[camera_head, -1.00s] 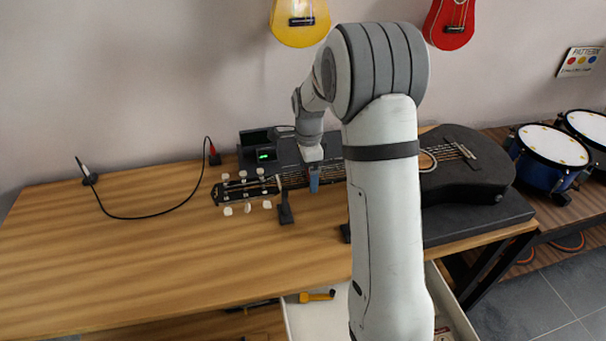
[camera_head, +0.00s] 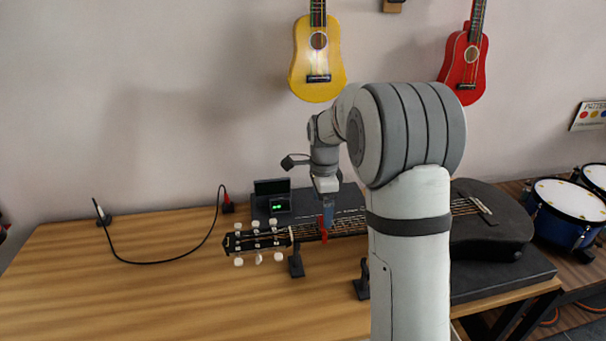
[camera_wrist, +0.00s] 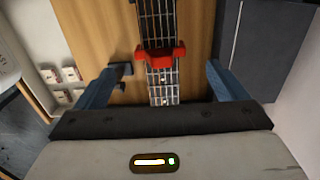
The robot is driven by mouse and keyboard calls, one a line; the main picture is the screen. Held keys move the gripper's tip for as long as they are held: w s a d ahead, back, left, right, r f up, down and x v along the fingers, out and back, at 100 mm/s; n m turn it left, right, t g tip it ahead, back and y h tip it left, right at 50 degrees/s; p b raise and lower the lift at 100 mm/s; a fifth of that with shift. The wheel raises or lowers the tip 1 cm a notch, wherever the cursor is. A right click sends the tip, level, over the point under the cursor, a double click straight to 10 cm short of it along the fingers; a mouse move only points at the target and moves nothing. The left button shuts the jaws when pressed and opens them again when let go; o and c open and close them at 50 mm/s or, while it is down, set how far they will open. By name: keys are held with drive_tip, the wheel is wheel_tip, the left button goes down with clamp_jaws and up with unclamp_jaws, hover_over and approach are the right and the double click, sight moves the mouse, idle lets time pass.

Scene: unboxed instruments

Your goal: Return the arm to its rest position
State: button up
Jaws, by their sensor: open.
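My gripper (camera_head: 328,214) is above the neck of a black guitar (camera_head: 494,230) that lies on the wooden table. Its blue fingers point down. A red capo (camera_head: 323,232) sits on the guitar neck just below the fingers. In the wrist view my gripper (camera_wrist: 165,70) is open, with one blue finger on each side of the neck. The red capo (camera_wrist: 160,57) lies across the strings between and beyond the fingertips, and nothing is held. My arm hides part of the guitar in the head view.
Small black stands (camera_head: 296,262) are near the guitar neck. A device with a green display (camera_head: 278,204) is behind it. A black cable (camera_head: 160,262) runs across the wooden table (camera_head: 130,305), whose left part is mostly clear. Yellow (camera_head: 318,62) and red ukuleles (camera_head: 464,65) hang on the wall.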

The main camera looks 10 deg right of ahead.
drive_tip(key=s+a+r+n+t, duration=0.1)
drive_tip(key=s+r+n, duration=0.1)
drive_tip(key=s+n, duration=0.7)
drive_tip(key=s+a+r+n+t, duration=0.1)
drive_tip(key=s+r+n, duration=0.2)
drive_tip(key=s+n, duration=0.6)
drive_tip(key=s, duration=1)
drive_tip(key=shift+s+r+t, duration=0.25)
drive_tip(key=shift+s+t, duration=0.05)
drive_tip(key=shift+a, duration=0.1)
drive_tip(key=shift+c, duration=0.5)
